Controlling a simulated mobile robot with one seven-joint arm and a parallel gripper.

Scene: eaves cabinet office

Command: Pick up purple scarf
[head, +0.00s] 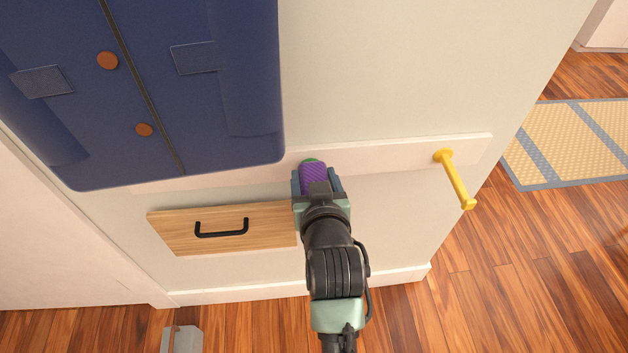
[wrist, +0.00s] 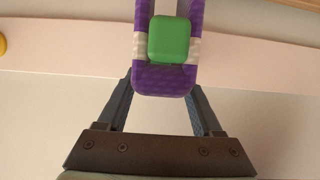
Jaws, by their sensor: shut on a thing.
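The purple scarf (head: 313,174) hangs at a green peg (head: 309,161) on the pale wall rail. In the wrist view the scarf (wrist: 160,79) is a purple loop with white bands, and the square green peg end (wrist: 169,40) shows inside the loop. My gripper (head: 317,181) is at the scarf, with one finger on each side of it. In the wrist view my gripper (wrist: 160,86) is shut on the lower end of the loop. The rest of the scarf is hidden behind my gripper in the head view.
A large navy coat (head: 230,80) hangs at the upper left. A wooden drawer front (head: 172,232) with a black handle (head: 222,233) is left of my gripper. A yellow peg (head: 456,182) sticks out at the right. Wooden floor (head: 520,270) lies right and below.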

